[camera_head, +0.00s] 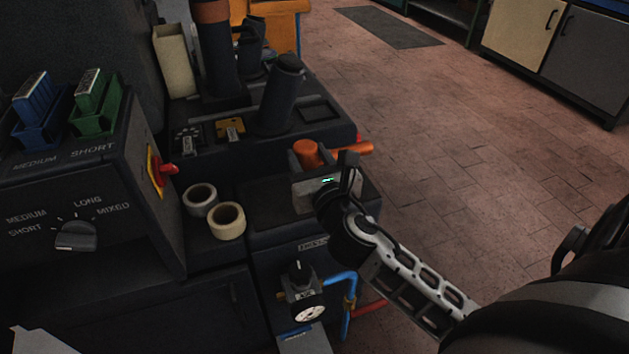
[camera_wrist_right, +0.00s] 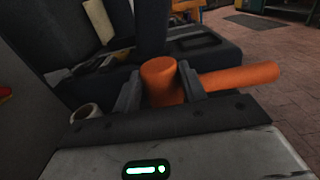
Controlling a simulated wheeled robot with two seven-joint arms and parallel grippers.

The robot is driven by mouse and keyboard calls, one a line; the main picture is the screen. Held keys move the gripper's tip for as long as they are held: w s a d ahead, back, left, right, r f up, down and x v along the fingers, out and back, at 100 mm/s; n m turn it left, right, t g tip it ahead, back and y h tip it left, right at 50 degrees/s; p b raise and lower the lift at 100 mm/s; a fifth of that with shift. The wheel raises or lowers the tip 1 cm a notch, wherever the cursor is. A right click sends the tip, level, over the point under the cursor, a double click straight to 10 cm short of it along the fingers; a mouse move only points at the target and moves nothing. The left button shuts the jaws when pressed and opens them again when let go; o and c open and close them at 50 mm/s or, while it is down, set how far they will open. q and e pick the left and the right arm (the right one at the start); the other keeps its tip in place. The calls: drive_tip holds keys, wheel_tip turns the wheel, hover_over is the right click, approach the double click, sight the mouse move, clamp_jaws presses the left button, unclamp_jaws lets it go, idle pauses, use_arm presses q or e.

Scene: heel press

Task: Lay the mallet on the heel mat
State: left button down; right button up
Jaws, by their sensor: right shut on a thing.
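The mallet is orange, with a thick round head (camera_head: 305,152) and a handle (camera_head: 354,148) pointing right. In the right wrist view, the mallet head (camera_wrist_right: 160,80) sits between the two dark fingers of my right gripper (camera_wrist_right: 162,88), which is shut on it. In the head view, my right gripper (camera_head: 325,160) is over the front ledge of the press; I cannot tell whether the mallet touches anything below. A dark square pad (camera_head: 318,108) lies on the press top behind the mallet; I cannot tell whether it is the heel mat. My left gripper is not in view.
A dark cylinder (camera_head: 281,95) stands tilted left of the square pad. Two tape rolls (camera_head: 228,221) lie left of my right gripper. A control box (camera_head: 95,200) with a red switch stands at left. A dark floor mat (camera_head: 390,27) lies far back on open floor.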

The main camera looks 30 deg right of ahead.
sight(317, 166)
drive_tip(key=shift+w+d+f, duration=0.3)
drive_tip(key=shift+d+f, duration=0.15)
drive_tip(key=shift+f, duration=0.1)
drive_tip(key=shift+w+d+f+b, duration=0.2)
drive_tip(key=shift+d+f+b, duration=0.1)
drive_tip(key=shift+b, duration=0.05)
drive_tip(key=shift+w+d+f, duration=0.1)
drive_tip(key=shift+d+f, duration=0.05)
drive_tip(key=shift+f, duration=0.1)
wheel_tip(317, 166, down, 3)
drive_tip(key=shift+d+r+b, duration=0.1)
drive_tip(key=shift+d+b, duration=0.05)
drive_tip(key=shift+b, duration=1.05)
drive_tip(key=shift+f, duration=0.35)
drive_tip(key=shift+r, duration=0.1)
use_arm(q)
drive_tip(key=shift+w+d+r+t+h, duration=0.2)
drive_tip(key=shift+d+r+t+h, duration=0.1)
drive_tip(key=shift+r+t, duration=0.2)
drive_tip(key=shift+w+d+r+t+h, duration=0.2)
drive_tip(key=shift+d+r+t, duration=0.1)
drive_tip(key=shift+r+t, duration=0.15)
